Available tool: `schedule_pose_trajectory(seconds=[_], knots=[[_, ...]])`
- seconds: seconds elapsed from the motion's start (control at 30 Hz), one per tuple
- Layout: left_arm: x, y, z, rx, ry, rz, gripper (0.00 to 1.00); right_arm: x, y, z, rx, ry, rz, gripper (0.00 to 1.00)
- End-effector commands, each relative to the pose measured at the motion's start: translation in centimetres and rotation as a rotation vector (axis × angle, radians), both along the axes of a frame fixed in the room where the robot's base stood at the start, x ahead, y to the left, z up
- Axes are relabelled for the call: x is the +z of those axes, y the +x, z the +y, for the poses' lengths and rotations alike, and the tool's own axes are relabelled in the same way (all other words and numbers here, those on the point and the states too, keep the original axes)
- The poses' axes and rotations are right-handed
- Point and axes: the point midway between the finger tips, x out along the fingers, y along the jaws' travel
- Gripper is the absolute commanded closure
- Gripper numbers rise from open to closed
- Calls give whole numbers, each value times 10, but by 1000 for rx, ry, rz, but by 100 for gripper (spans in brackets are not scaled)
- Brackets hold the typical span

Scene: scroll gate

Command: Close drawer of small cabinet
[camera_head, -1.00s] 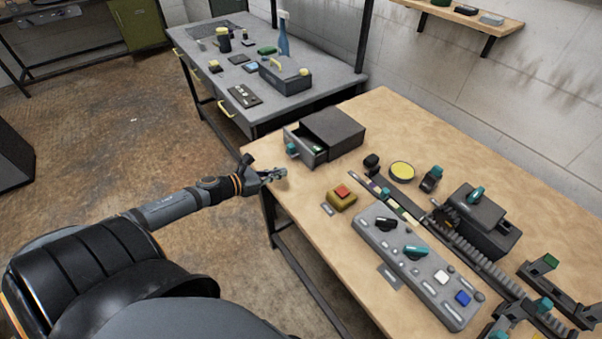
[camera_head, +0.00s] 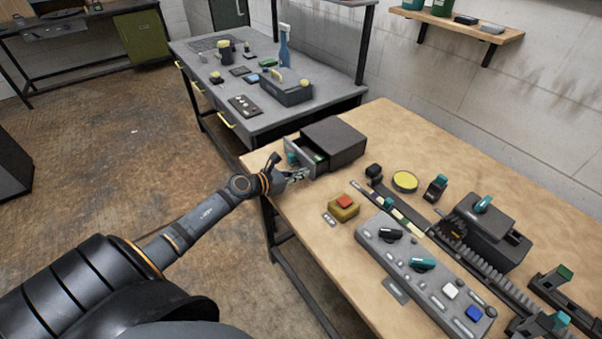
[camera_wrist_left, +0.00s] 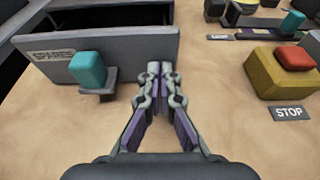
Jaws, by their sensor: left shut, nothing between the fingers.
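The small dark grey cabinet (camera_head: 336,141) stands at the far left of the wooden table. Its drawer (camera_head: 300,156) is partly open, and something green shows inside. In the left wrist view the drawer front (camera_wrist_left: 112,52) has a teal knob (camera_wrist_left: 88,70) and a label beside it. My left gripper (camera_head: 302,174) is shut and empty, in front of the drawer; in the wrist view its fingertips (camera_wrist_left: 160,70) are at the lower edge of the drawer front, right of the knob. I cannot tell whether they touch it. My right gripper is not in view.
A yellow box with a red stop button (camera_head: 343,207) sits right of my gripper. A grey control panel (camera_head: 420,271), a toothed rail and a dark machine (camera_head: 487,232) fill the table's right. A grey bench (camera_head: 262,118) stands behind. Bare wood lies around the cabinet.

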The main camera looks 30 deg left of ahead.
Motion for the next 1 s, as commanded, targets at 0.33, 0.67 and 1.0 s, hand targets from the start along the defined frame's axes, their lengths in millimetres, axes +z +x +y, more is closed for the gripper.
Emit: schedule_pose_trajectory(seconds=[0.33, 0.67, 1.0], knots=[[1, 25, -9, 3, -6, -7, 100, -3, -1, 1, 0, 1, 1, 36], [0, 61, -26, 0, -1, -1, 100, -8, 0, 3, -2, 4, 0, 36], [1, 61, -24, 1, -1, -4, 100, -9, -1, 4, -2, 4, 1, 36]])
